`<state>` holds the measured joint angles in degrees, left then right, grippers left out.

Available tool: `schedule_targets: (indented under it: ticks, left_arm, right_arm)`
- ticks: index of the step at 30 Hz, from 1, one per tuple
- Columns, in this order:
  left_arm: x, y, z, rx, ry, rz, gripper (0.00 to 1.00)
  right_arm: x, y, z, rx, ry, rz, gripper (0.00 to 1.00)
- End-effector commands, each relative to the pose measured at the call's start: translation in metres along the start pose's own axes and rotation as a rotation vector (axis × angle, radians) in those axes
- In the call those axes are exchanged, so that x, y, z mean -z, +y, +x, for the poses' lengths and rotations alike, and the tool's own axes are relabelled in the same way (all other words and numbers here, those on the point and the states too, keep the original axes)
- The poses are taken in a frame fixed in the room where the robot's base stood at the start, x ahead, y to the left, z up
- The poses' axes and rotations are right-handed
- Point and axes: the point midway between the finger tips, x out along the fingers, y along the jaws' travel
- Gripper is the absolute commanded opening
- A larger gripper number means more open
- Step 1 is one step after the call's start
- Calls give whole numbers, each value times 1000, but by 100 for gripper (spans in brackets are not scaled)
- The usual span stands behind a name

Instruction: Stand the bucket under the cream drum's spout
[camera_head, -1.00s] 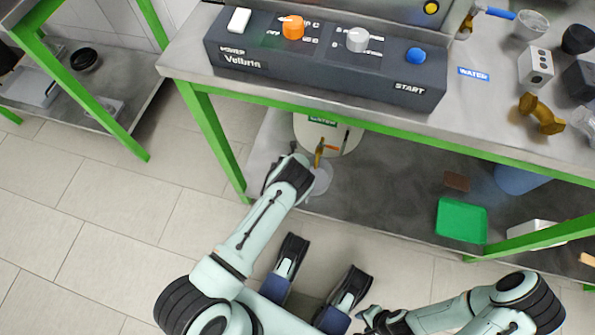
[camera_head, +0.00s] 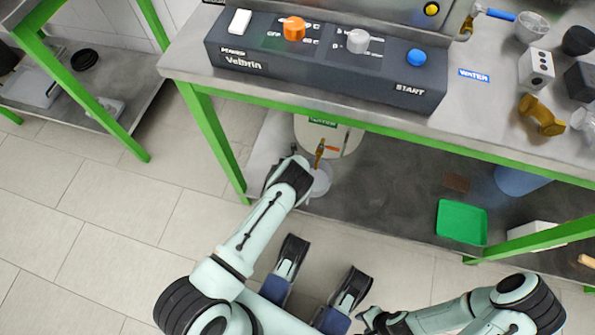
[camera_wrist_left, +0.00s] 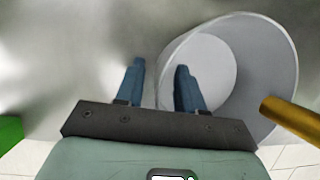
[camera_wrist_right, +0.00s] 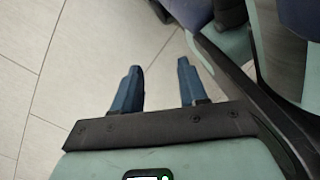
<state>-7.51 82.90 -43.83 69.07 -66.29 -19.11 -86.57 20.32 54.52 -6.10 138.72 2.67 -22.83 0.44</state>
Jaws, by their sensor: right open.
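The cream drum (camera_head: 305,136) with a green label stands on the lower shelf under the bench. Its brass spout (camera_head: 319,152) has an orange handle. The pale bucket (camera_head: 321,180) is just below the spout, partly hidden by my left arm. In the left wrist view the open bucket (camera_wrist_left: 270,62) lies to the right, with a brass pipe (camera_wrist_left: 292,118) crossing its right rim. My left gripper (camera_wrist_left: 160,65) is open, its fingers on either side of the bucket's near-left wall; contact cannot be told. My right gripper (camera_wrist_right: 160,63) is open and empty above the floor.
A green bench leg (camera_head: 215,140) stands left of the drum, and the bench edge (camera_head: 380,128) runs above. A green box (camera_head: 462,221) and a blue container (camera_head: 520,178) are on the shelf to the right. The tiled floor at left is clear.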

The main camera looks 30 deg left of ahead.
Motion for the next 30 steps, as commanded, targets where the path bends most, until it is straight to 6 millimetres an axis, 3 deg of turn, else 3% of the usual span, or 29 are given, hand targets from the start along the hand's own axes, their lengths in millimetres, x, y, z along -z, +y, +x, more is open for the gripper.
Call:
schedule_targets:
  ticks: [7, 21, 30]
  left_arm:
    - [-1, -1, -25, 0, 0, -1, 38]
    - [-2, -1, -108, 1, -2, 0, 38]
    - [-1, -1, -134, 2, -2, -1, 38]
  right_arm:
    - [18, -16, -17, 32, 75, -23, 43]
    - [74, -76, -92, 150, 336, -96, 43]
    - [71, -86, -106, 167, 347, -109, 43]
